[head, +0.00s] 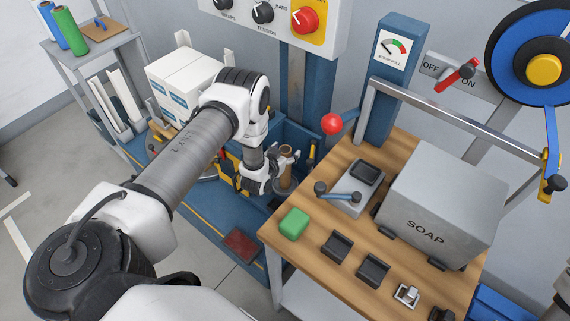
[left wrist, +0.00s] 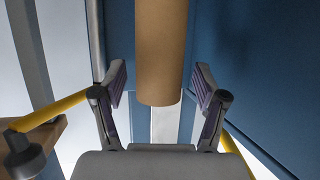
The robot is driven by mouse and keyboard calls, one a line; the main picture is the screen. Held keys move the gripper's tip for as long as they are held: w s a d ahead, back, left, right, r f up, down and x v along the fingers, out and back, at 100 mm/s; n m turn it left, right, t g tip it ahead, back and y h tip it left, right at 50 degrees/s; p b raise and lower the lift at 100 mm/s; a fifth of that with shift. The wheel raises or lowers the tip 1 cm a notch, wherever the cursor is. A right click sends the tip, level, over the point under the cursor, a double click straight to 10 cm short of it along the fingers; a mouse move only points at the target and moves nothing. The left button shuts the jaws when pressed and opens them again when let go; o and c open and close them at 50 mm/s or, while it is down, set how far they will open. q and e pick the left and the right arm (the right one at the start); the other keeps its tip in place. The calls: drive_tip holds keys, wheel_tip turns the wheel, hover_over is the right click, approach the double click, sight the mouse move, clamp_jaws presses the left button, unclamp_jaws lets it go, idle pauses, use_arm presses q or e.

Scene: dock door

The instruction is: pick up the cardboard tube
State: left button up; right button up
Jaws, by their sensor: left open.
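The cardboard tube (head: 287,157) is a brown cylinder standing upright in a grey round holder (head: 286,185) on the blue base beyond the wooden bench. In the left wrist view the tube (left wrist: 161,45) comes down from the top edge, centred ahead of the palm. My left gripper (head: 270,170) is beside the tube and partly covers its surroundings. In the left wrist view its open fingers (left wrist: 160,82) show one on each side of the tube, with a gap on both sides. My right gripper is not in view.
The wooden bench (head: 325,207) holds a grey SOAP box (head: 440,205), a green block (head: 294,223) and small dark trays. A red-knobbed lever (head: 332,124) and a blue post (head: 392,80) stand near the tube. White boxes (head: 185,80) are behind my left arm.

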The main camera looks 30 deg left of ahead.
use_arm(q)
drive_tip(key=c, duration=1.4)
drive_tip(key=shift+o, duration=0.2)
drive_tip(key=shift+r, duration=0.1)
